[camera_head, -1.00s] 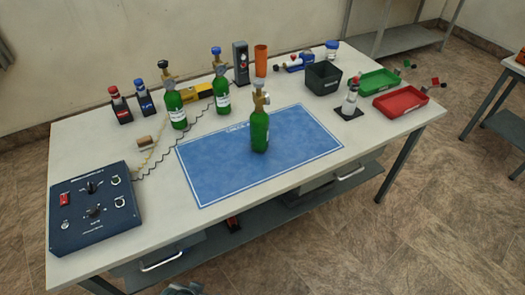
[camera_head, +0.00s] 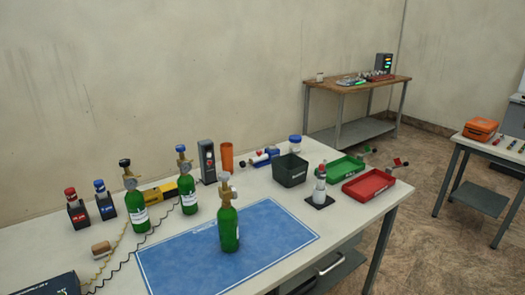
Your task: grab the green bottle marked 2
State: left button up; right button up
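Three green bottles stand upright on the white table. One bottle (camera_head: 229,231) with a metal valve on top stands on the blue mat (camera_head: 280,228). Behind it, a bottle with a black knob (camera_head: 136,212) stands at the left and a bottle with a blue knob (camera_head: 188,195) stands to its right. The two rear bottles carry white labels, too small to read, so I cannot tell which is marked 2. Neither of my grippers shows in the view.
A dark open box (camera_head: 290,171), a green tray (camera_head: 344,167) and a red tray (camera_head: 368,185) are at the right. A red-topped device (camera_head: 76,210) and a blue-topped device (camera_head: 105,204) stand left of the bottles. A dark cord runs near them. The mat's right part is clear.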

aim_at(228, 228)
jog(key=i+l+u, duration=0.15)
jog(key=u, duration=0.3)
jog(key=l+u, duration=0.25)
jog(key=u, duration=0.15)
jog(key=i+l+u, duration=0.15)
jog(key=l, duration=0.35)
jog(key=i+l+u, duration=0.1)
jog(key=l, duration=0.4)
jog(key=i+l+u, duration=0.15)
jog(key=l, duration=1.1)
jog(key=i, duration=0.05)
